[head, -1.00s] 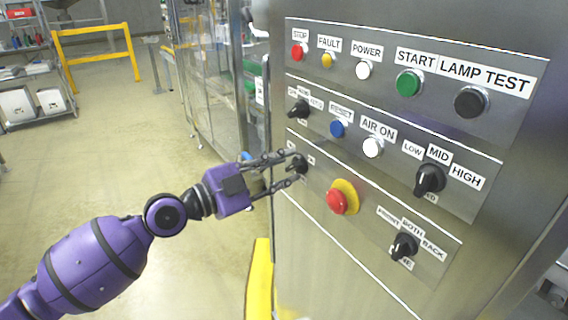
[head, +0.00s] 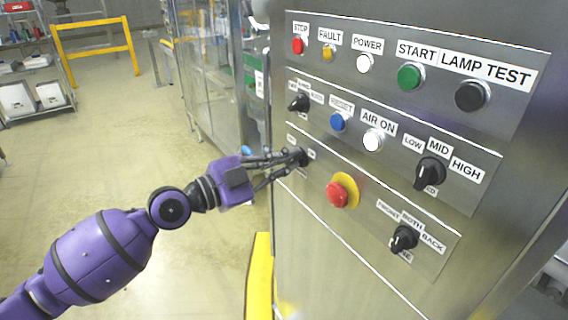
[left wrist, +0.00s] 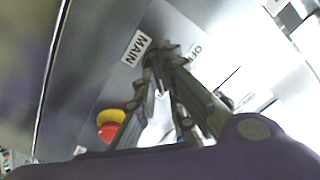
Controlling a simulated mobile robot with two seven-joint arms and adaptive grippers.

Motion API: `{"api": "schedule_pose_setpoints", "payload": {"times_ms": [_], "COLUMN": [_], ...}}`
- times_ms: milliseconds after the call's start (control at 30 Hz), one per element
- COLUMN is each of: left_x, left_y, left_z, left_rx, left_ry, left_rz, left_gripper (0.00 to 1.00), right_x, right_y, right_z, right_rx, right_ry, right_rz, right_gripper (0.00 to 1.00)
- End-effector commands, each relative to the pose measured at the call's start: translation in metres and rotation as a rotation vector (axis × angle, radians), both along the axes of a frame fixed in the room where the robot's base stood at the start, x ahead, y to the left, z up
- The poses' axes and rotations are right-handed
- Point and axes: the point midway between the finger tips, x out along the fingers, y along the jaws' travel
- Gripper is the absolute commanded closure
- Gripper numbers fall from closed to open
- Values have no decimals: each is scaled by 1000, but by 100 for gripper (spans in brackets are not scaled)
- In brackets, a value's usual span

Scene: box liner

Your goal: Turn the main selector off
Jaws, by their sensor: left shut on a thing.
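The main selector (head: 302,156) is a small black knob at the left end of the panel's lowest row. The left wrist view shows a MAIN label (left wrist: 136,47) and a partly covered OFF label (left wrist: 195,51) beside it. My left gripper (head: 293,158) comes from the left with its fingertips on the knob, shut on it. In the left wrist view the fingertips (left wrist: 164,54) meet over the knob and hide most of it, so I cannot read its pointer. My right gripper is not in view.
A red emergency button (head: 337,195) on a yellow collar sits right of the selector. Other black selectors (head: 299,103) and (head: 404,238) are on the same steel panel. A yellow post (head: 259,275) stands below. The floor at left is open.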

Motion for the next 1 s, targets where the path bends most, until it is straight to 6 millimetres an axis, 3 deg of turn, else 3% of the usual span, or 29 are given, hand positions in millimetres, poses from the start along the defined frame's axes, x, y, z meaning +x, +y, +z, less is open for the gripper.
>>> {"api": "schedule_pose_setpoints", "payload": {"times_ms": [533,1000], "left_x": [1,2], "left_y": [0,1], "left_z": [-1,1], "left_rx": [-231,-479], "left_ry": [345,717], "left_rz": [0,0], "left_gripper": [100,100], "right_x": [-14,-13], "right_y": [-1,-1], "right_z": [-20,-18], "right_rx": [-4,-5], "right_ry": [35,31], "right_rz": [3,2], "right_gripper": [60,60]}}
